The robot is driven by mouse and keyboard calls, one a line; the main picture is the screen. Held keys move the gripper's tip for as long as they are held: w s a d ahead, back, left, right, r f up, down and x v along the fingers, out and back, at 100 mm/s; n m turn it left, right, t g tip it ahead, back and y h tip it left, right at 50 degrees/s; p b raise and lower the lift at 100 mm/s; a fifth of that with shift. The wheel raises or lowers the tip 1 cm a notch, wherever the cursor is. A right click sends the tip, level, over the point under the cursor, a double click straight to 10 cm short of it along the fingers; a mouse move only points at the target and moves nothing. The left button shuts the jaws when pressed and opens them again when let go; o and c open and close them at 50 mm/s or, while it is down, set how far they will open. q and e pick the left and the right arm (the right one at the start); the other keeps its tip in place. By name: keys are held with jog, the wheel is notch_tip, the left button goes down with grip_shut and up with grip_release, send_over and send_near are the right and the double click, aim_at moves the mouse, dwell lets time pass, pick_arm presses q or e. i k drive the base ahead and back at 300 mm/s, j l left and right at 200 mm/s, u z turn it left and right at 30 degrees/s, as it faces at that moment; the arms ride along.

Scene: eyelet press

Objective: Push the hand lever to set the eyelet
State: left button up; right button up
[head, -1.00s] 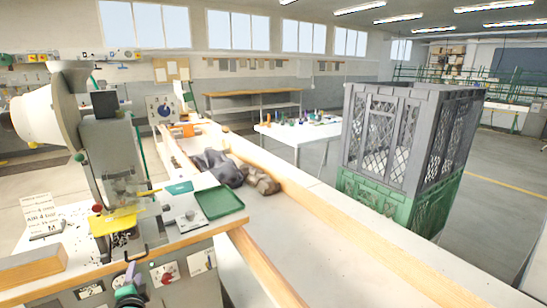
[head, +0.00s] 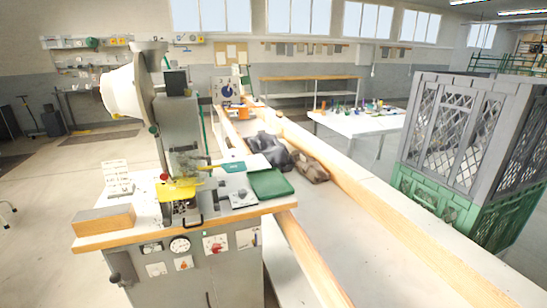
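The eyelet press (head: 181,130) stands on a wood-edged bench at the left, with a grey column and a large white drum at its upper left. A yellow plate (head: 177,191) lies at its foot, with a red knob (head: 164,177) just above. A black bent handle (head: 189,221) shows at the bench's front edge. A dark handle (head: 119,277) sticks out at the cabinet's lower left. I cannot tell which of these is the hand lever. Neither of my grippers is in view.
A wooden block (head: 104,220) and a small sign (head: 117,178) stand left of the press. A green tray (head: 270,184) lies to its right. Dark bundles lie on the long grey table behind. A grey and green crate (head: 465,145) stands at the right.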

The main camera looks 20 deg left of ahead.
aim_at(115, 278)
jog(key=u, duration=1.95)
